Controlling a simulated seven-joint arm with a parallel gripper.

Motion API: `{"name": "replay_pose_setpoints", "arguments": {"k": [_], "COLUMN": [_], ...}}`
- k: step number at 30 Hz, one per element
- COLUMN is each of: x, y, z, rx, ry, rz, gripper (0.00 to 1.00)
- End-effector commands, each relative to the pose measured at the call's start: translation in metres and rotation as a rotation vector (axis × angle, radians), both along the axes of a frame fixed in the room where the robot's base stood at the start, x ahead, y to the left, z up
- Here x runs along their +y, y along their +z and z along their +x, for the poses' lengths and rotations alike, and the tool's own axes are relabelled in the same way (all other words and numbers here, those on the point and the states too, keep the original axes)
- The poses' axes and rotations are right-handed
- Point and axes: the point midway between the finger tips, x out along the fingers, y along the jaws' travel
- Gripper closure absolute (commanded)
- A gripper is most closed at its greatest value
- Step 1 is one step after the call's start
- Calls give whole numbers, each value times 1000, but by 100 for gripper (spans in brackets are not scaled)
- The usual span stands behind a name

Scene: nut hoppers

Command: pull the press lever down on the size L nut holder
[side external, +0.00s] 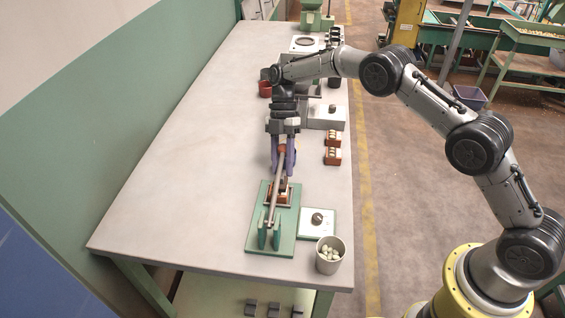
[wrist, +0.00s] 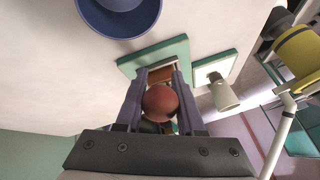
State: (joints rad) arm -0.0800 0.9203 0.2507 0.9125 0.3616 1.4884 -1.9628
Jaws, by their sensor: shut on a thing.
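The press stands on a green base plate (side external: 287,245) near the front end of the table. Its grey lever (side external: 276,195) runs from green posts (side external: 269,232) back to my gripper (side external: 283,153). My gripper is shut on the lever's red-brown round knob (wrist: 160,103), with a purple-grey finger on each side of it in the wrist view. An orange-brown nut holder (side external: 284,191) sits on the plate under the lever, partly hidden by it. No size mark is readable, and I cannot tell the lever's exact tilt.
The table (side external: 175,190) is clear on the left. A blue round thing (wrist: 118,12) shows in the wrist view.

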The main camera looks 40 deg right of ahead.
Motion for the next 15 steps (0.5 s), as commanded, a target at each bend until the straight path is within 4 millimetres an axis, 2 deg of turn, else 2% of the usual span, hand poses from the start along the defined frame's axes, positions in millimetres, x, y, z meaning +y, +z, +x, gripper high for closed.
{"name": "replay_pose_setpoints", "arguments": {"k": [1, 2, 3, 7, 15], "x": [4, 4, 4, 3, 1], "y": [-5, -5, -5, -4, -2], "z": [-9, -9, -9, -7, -4], "rx": [31, 31, 31, 25, 15], "ry": [11, 11, 11, 8, 4], "rz": [3, 3, 3, 1, 0], "gripper": [100, 100, 59, 36, 34]}}
